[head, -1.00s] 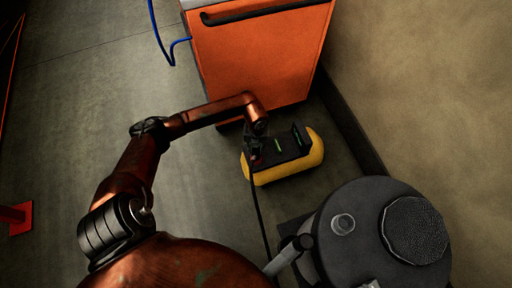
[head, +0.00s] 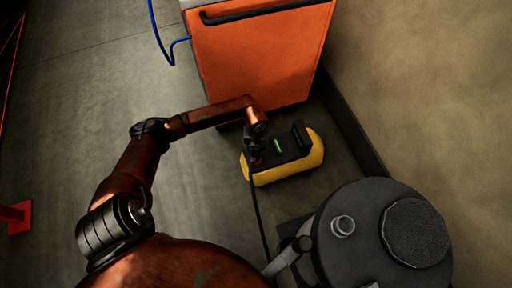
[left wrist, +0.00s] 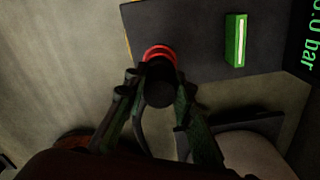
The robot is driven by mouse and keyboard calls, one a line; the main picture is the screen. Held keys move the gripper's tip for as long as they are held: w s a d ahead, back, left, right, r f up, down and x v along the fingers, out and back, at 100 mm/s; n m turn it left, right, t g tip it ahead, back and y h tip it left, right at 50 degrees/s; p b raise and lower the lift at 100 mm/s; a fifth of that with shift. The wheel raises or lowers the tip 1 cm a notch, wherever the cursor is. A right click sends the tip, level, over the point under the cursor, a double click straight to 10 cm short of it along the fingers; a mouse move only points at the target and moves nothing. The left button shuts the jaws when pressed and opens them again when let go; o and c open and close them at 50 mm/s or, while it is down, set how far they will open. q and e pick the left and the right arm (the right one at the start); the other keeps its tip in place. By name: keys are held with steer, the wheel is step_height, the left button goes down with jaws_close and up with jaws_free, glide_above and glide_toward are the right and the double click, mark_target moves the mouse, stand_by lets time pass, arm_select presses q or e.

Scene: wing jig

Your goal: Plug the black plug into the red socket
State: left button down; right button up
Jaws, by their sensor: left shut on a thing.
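The red socket (left wrist: 160,51) shows in the left wrist view as a red ring on the dark top of a yellow-sided unit. The black plug (left wrist: 159,88) is in front of it and covers much of the ring. My left gripper (left wrist: 158,92) is shut on the plug, its fingers on both sides. The plug lines up closely with the socket; I cannot tell how deep it sits. In the head view my left gripper (head: 255,152) is at the left end of the unit, small and dark. My right gripper is not in view.
The yellow unit (head: 290,174) stands on the floor before an orange cabinet (head: 262,60). A green light (left wrist: 236,40) and a display are on its top. A dark cable (head: 258,215) runs toward a grey round canister (head: 375,235). Open floor lies left.

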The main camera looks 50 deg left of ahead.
arm_select(q)
steer(key=shift+f, duration=0.25)
steer(key=c, duration=1.5)
jaws_free()
steer(key=shift+c, duration=0.2)
steer(key=shift+r, duration=0.1)
step_height(320, 180, up, 12)
steer(key=shift+f, duration=0.1)
